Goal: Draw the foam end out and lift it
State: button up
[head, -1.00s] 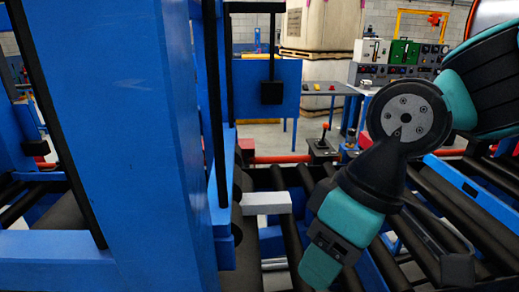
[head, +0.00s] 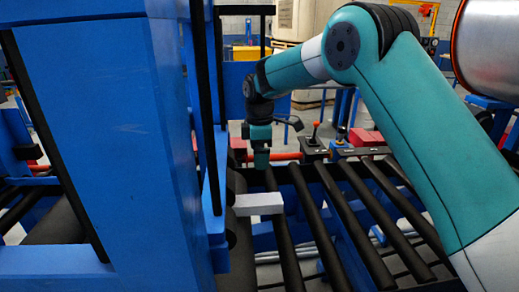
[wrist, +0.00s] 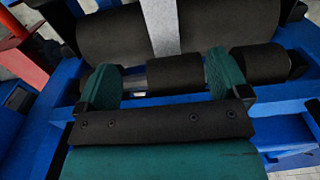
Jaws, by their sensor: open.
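The foam end (head: 258,204) is a pale grey-white block sticking out to the right from the blue machine frame, over the black rollers. In the wrist view the foam (wrist: 161,26) is a light grey strip at the top middle, lying against a large black roller. My gripper (head: 261,160) is a little behind and above the foam end in the head view, pointing down. Its two teal fingers (wrist: 161,66) are spread apart with nothing between them but a view of a lower black roller. The foam strip lies beyond the fingertips, roughly in line with the gap. The foam's inner part is hidden by the frame.
A tall blue post (head: 100,120) fills the left of the head view, close to the foam. A conveyor of black rollers (head: 325,215) runs to the right. A large metal drum (head: 490,45) is at upper right.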

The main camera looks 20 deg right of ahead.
aim_at(260, 199)
jog(key=shift+w, duration=0.1)
notch_tip(260, 199, down, 18)
jog(key=p, duration=0.4)
jog(key=shift+r, duration=0.25)
dwell(0.3)
jog(key=c, duration=1)
